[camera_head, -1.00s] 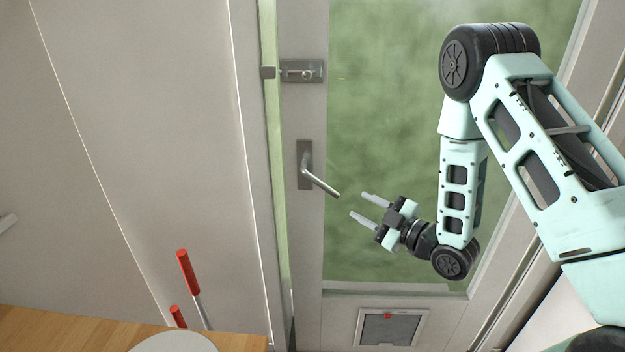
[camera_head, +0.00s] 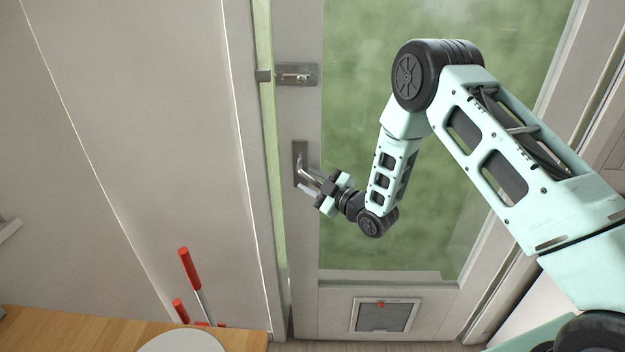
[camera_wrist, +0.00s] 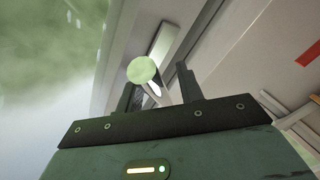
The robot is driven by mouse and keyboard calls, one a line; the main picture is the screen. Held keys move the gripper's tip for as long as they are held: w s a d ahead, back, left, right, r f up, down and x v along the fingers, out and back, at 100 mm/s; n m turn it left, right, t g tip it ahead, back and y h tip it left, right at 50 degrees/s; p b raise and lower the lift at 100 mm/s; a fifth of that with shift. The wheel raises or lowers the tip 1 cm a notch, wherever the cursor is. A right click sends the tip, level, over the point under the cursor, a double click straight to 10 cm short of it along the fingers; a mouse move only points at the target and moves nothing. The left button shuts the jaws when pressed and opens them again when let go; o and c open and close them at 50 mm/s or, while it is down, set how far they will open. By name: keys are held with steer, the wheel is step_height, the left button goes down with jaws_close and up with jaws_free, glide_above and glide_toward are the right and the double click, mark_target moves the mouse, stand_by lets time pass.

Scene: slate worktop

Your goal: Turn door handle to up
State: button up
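The metal door handle (camera_head: 301,158) is on a dark plate on the door's left stile in the head view. What shows of its lever slants down to the right, and its outer part is hidden by my gripper (camera_head: 306,181). My gripper is at the handle, with its fingers apart. In the wrist view, the round end of the handle (camera_wrist: 143,70) faces the camera, and the lever runs back between the two fingers of my gripper (camera_wrist: 157,88). Gaps show between lever and fingers there; I cannot tell whether either touches.
A metal latch (camera_head: 296,75) is above the handle. The door has a large green-tinted glass pane (camera_head: 350,60) and a small flap (camera_head: 384,316) low down. A wooden worktop (camera_head: 90,335) with a white plate (camera_head: 182,343) is at lower left, near red-handled tools (camera_head: 188,268).

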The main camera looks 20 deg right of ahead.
jaws_close()
steer(key=shift+s+d+r+n+g+h, duration=0.1)
steer(key=shift+d+r+n+g+h, duration=0.15)
steer(key=shift+r+n+g+h, duration=0.25)
steer(key=shift+s+d+r+n+g+h, duration=0.1)
steer(key=shift+d+r+n+g+h, duration=0.15)
steer(key=shift+n+g+h, duration=0.25)
steer(key=shift+d+r+n+g+h, duration=0.3)
steer(key=shift+r+n+g+h, duration=0.5)
steer(key=shift+n+g+h, duration=0.3)
jaws_free()
steer(key=shift+s+r, duration=0.1)
steer(key=shift+s, duration=0.05)
